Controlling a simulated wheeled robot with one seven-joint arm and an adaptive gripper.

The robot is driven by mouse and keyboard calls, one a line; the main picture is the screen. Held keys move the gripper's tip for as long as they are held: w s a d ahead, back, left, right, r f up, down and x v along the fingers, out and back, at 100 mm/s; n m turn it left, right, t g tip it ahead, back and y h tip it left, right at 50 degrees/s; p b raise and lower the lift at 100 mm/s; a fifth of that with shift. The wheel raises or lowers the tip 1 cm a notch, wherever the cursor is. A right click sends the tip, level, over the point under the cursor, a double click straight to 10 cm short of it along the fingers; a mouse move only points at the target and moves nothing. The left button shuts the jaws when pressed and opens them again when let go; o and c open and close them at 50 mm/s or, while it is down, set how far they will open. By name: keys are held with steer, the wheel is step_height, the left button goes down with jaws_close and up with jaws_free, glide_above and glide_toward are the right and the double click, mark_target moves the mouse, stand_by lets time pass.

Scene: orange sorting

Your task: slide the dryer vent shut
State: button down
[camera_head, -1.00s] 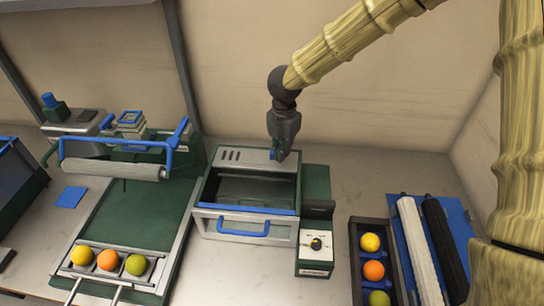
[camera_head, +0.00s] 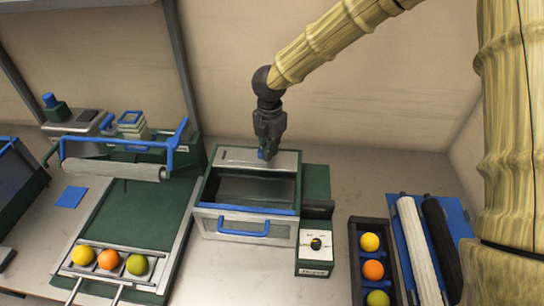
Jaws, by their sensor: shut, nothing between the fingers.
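The dryer (camera_head: 201,219) is a grey and green box with a blue front handle and an open top bay. The vent is in the grey top panel (camera_head: 286,160) at the back of the dryer. One narrow dark slot (camera_head: 224,155) shows at its left end. A small blue vent tab (camera_head: 262,154) shows at the fingertips. My gripper (camera_head: 265,152) is shut, pointing down at the panel. Its fingertips are at the tab and partly hide it; I cannot tell whether they touch it.
A green conveyor (camera_head: 135,213) with a roller and several fruits stands left. A dial box (camera_head: 315,247) is at the dryer's right front. A dark fruit tray (camera_head: 357,262) and a blue mat (camera_head: 462,228) lie right. The counter is clear between the dial box and tray.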

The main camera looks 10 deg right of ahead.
steer(key=shift+w+a, duration=0.2)
steer(key=shift+a, duration=0.5)
steer(key=shift+w+a, duration=0.15)
steer(key=shift+a, duration=0.55)
step_height(320, 180, up, 7)
steer(key=d+p, duration=0.1)
steer(key=p, duration=0.4)
steer(key=shift+s+p, duration=0.15)
steer(key=shift+p, duration=0.2)
